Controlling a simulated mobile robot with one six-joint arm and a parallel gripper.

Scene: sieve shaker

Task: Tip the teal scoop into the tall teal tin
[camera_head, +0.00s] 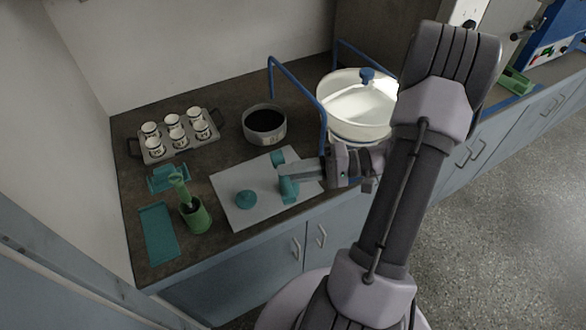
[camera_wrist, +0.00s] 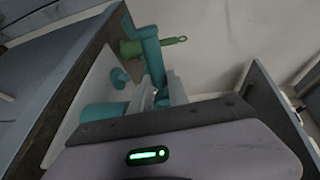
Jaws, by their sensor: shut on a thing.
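My gripper (camera_head: 284,174) is shut on the teal scoop (camera_head: 278,157), low over the white board. In the wrist view the scoop (camera_wrist: 152,55) reaches away from the fingers (camera_wrist: 160,92). Its contents and exact tilt are hidden. The teal tin (camera_head: 289,191) stands on the board just below the fingers in the head view, partly covered by them. In the wrist view the tin (camera_wrist: 103,110) shows left of the fingers, its lower side cut off by my gripper body. I cannot tell whether scoop and tin touch. A teal knobbed lid (camera_head: 245,200) lies left of the tin.
The white board (camera_head: 230,180) lies near the counter's front edge. A green pot with a green-handled tool (camera_head: 197,218), a teal tray (camera_head: 158,235) and a teal rest (camera_head: 160,184) stand left. Behind are a dark-filled bowl (camera_head: 264,121), a tray of cups (camera_head: 152,155) and a large white pan (camera_head: 355,128).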

